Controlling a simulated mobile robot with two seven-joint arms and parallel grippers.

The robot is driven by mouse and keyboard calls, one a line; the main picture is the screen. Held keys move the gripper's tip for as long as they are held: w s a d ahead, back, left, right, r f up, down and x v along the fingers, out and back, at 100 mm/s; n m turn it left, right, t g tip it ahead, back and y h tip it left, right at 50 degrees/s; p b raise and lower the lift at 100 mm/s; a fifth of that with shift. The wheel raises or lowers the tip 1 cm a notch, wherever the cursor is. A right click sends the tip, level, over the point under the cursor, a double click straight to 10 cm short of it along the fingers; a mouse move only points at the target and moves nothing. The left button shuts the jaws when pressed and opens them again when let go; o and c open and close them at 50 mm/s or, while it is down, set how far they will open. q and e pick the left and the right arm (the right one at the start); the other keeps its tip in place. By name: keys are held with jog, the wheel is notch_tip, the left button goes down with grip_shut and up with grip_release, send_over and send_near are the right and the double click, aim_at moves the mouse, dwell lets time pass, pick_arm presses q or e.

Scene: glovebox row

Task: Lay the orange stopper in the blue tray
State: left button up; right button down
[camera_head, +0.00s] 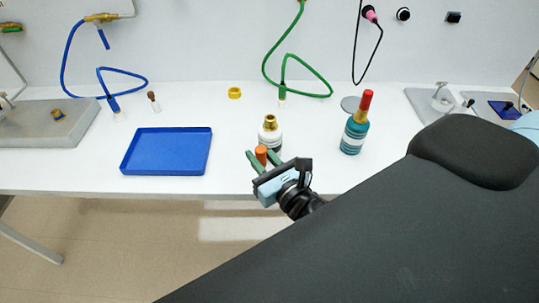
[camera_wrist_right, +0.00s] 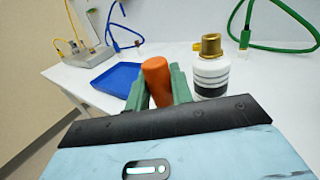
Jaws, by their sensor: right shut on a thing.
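The orange stopper (camera_head: 261,154) is between the green fingers of my right gripper (camera_head: 263,159), near the table's front edge. In the right wrist view the orange stopper (camera_wrist_right: 157,80) stands up between the two fingertips, and my right gripper (camera_wrist_right: 158,90) is shut on it. The stopper's lower part is hidden by the gripper. The blue tray (camera_head: 166,172) lies on the table to the left of the gripper and looks empty. The tray also shows in the right wrist view (camera_wrist_right: 112,82), beyond and left of the stopper. My left gripper is not in view.
A white bottle with a brass neck (camera_head: 270,134) stands just behind my right gripper. A teal bottle with a red top (camera_head: 355,130) stands to the right. A yellow ring (camera_head: 234,93) and a small corked vial (camera_head: 153,101) lie farther back. The table between gripper and tray is clear.

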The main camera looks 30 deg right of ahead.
jog(key=w+d+r, duration=0.1)
jog(key=w+r, duration=0.1)
jog(key=w, duration=0.8)
jog(key=shift+y, duration=0.3)
notch_tip(320, 180, down, 7)
jog(key=shift+s+d+r+b, duration=0.1)
jog(key=shift+s+d+b, duration=0.05)
jog(key=shift+b, duration=0.85)
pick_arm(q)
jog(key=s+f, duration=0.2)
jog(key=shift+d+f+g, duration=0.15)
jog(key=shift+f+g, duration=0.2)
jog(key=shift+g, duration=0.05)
pick_arm(e)
jog(key=shift+f+b, duration=0.65)
jog(key=shift+f, duration=1.25)
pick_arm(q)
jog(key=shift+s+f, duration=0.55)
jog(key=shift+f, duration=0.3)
pick_arm(e)
jog(key=shift+r, duration=0.1)
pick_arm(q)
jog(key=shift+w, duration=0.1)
